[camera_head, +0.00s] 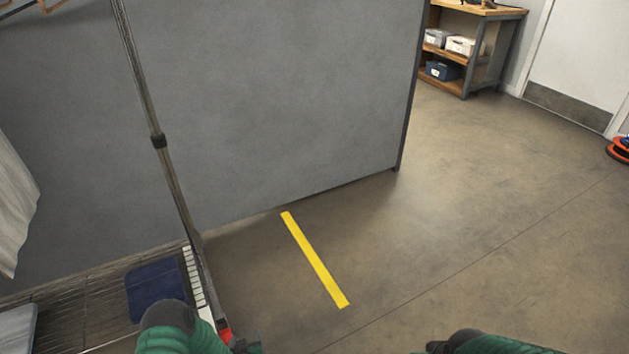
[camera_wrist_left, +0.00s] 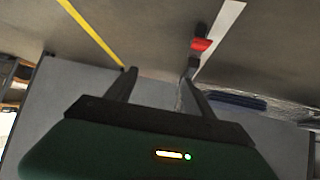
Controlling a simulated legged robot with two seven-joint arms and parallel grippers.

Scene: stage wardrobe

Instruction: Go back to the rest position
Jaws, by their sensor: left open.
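My left gripper shows in the left wrist view (camera_wrist_left: 160,72) with its two dark fingers spread apart and nothing between them. In the head view my left arm, with a green sleeve, comes in at the bottom left, and the dark gripper end (camera_head: 245,345) is partly cut off by the lower edge. It is close to the red foot (camera_head: 225,336) of a metal pole. My right arm shows only as a green and dark part at the bottom right. Its gripper fingers cannot be made out.
A metal pole (camera_head: 158,140) of a rack rises at left, beside a grey partition (camera_head: 290,90). A dark blue folded item (camera_head: 155,290) lies on the rack's lower shelf. A yellow strip (camera_head: 315,260) marks the floor. A wooden shelf unit (camera_head: 478,10) stands far back.

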